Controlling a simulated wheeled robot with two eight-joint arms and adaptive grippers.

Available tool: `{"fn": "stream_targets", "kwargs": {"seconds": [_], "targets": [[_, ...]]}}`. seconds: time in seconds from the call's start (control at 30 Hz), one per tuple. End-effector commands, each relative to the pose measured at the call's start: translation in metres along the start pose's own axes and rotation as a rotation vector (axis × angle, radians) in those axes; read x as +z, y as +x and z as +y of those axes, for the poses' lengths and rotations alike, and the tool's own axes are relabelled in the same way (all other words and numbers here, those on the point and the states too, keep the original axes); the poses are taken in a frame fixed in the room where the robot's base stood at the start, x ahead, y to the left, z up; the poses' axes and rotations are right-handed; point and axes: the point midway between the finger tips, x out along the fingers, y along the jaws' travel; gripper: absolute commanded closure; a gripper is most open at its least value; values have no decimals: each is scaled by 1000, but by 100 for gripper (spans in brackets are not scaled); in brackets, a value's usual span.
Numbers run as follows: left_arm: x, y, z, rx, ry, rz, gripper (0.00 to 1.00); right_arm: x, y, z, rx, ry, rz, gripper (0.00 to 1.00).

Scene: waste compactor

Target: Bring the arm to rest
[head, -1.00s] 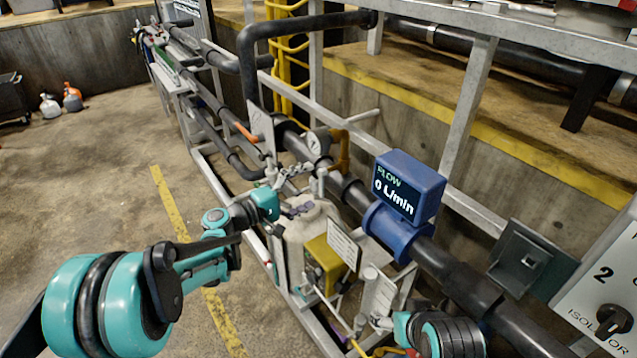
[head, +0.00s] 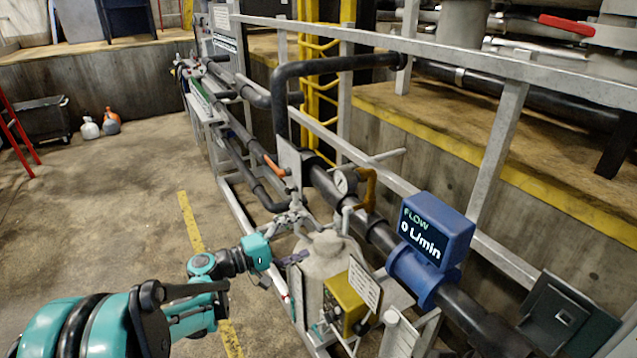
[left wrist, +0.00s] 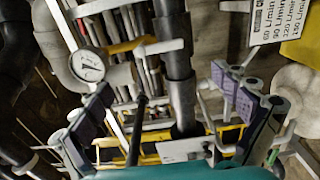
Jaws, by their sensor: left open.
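My left arm, teal and black, comes in from the lower left of the head view. Its gripper (head: 287,246) is by the left side of a pale tank (head: 328,255) with a yellow box (head: 346,298) on its front. In the left wrist view the gripper (left wrist: 165,112) has its purple-padded fingers spread wide, with nothing held between them. Pipes and a pressure gauge (left wrist: 88,65) show beyond the fingers. I cannot tell whether a finger touches the tank. My right gripper is not in view.
A black pipe (head: 322,188) on a grey metal frame runs along the right, with a blue flow meter (head: 435,228) reading 0 L/min. A brass-coloured pipe and a gauge (head: 345,183) stand behind the tank. The concrete floor (head: 110,220) at left is open.

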Motion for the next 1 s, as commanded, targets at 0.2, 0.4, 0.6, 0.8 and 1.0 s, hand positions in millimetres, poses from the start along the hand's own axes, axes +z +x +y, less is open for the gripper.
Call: {"fn": "stream_targets", "kwargs": {"seconds": [0.2,0.4,0.6,0.8,1.0], "targets": [[26,-1,-6,-138,57,3,2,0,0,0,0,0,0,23],[75,-25,-28,-425,201,12,2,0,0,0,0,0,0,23],[116,-73,-54,-706,380,21,2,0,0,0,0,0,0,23],[145,-136,-78,-970,588,29,2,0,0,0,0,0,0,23],[160,-194,-94,-1179,788,33,2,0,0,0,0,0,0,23]]}}
